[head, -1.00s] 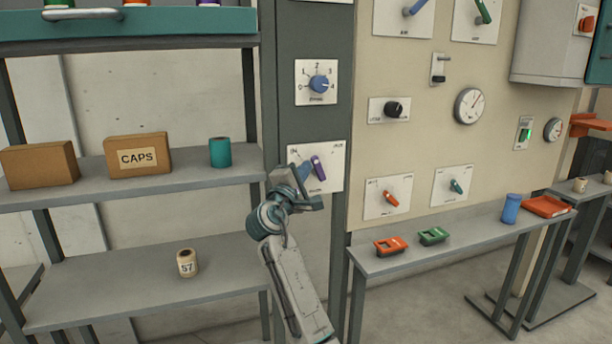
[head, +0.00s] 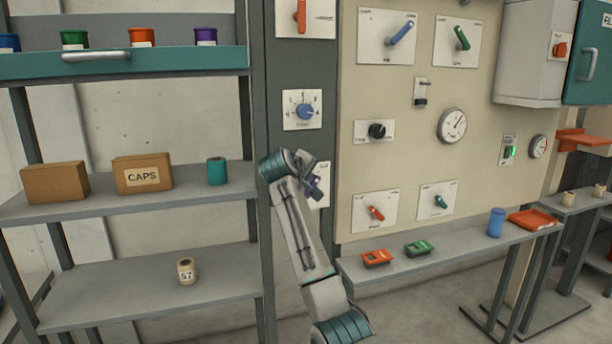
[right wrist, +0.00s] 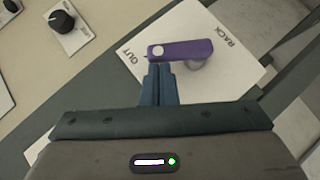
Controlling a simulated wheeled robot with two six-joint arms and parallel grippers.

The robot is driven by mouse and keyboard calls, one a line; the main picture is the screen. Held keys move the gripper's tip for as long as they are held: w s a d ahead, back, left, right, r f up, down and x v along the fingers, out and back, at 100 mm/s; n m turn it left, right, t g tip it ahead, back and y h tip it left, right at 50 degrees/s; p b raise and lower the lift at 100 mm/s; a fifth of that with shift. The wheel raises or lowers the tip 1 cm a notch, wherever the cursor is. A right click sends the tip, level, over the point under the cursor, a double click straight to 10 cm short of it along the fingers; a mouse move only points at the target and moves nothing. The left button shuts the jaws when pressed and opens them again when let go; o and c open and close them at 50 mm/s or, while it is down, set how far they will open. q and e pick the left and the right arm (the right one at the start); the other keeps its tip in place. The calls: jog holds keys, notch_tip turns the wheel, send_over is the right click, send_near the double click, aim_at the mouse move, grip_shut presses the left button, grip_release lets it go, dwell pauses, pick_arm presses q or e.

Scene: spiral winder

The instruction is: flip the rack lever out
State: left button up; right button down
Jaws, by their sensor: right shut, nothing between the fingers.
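The rack lever (right wrist: 182,49) is a purple bar on a white plate (right wrist: 222,75) marked OUT and RACK, seen in the right wrist view. Its end with a pale round spot lies near the word OUT. My right gripper (right wrist: 161,68) is shut and empty, its fingertips right beside that end of the lever; I cannot tell if they touch it. In the head view my right gripper (head: 312,184) is in front of the plate (head: 323,178) on the dark grey column and hides most of the lever. My left gripper is out of view.
A blue dial (head: 306,111) sits above the rack plate. The beige panel (head: 400,160) to the right carries several knobs and levers. A shelf with a CAPS box (head: 142,176) and a teal can (head: 217,171) stands to the left. A low bench (head: 450,246) stands at right.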

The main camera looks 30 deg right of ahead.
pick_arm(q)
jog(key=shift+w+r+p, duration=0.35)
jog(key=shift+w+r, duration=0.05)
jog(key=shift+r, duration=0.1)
pick_arm(e)
jog(key=shift+d+f+m+y, duration=0.1)
jog(key=shift+d+m+y, duration=0.25)
jog(key=shift+d, duration=0.2)
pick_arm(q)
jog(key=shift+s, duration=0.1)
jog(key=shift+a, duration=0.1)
